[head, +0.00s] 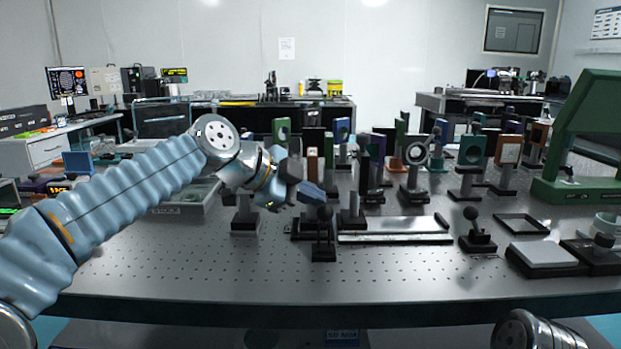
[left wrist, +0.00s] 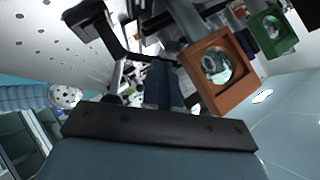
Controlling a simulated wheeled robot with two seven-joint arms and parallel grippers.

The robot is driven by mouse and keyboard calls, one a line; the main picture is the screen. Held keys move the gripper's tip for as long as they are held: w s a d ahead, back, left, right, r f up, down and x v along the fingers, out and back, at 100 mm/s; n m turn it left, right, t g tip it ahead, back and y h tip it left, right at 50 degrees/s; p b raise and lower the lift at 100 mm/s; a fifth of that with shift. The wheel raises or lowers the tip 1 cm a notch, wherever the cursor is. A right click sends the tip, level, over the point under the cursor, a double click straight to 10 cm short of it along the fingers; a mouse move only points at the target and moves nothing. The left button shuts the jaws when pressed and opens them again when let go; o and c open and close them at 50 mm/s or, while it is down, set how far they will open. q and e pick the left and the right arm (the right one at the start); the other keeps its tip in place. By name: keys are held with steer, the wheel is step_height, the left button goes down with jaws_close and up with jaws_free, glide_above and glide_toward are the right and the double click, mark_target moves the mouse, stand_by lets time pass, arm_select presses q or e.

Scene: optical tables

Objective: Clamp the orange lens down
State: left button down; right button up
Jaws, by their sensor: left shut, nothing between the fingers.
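An orange square lens mount (left wrist: 215,75) with a round glass shows in the left wrist view, right of the shut fingers and apart from them. In the head view I cannot tell for sure which mount it is; my left wrist covers part of that area. My left gripper (head: 314,193) is shut and empty, over the table just above a black base with an upright lever and round knob (head: 323,232). In the left wrist view the fingers (left wrist: 164,88) show beyond the dark gripper body. Whether they touch the lever is unclear. My right gripper is out of view.
Several upright optics mounts crowd the table behind and right of the gripper. A flat metal rail (head: 394,228), another black knob clamp (head: 477,232) and a green machine (head: 580,150) stand to the right. The front of the perforated table (head: 200,270) is clear.

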arm_select(q)
steer(key=shift+w+f+n+g+p, duration=0.25)
steer(key=shift+w+n+g+p, duration=0.35)
steer(key=shift+g+p, duration=0.45)
steer(key=shift+a, duration=0.1)
steer(key=v, duration=1.3)
steer(key=shift+s+r, duration=0.2)
steer(key=shift+r, duration=0.1)
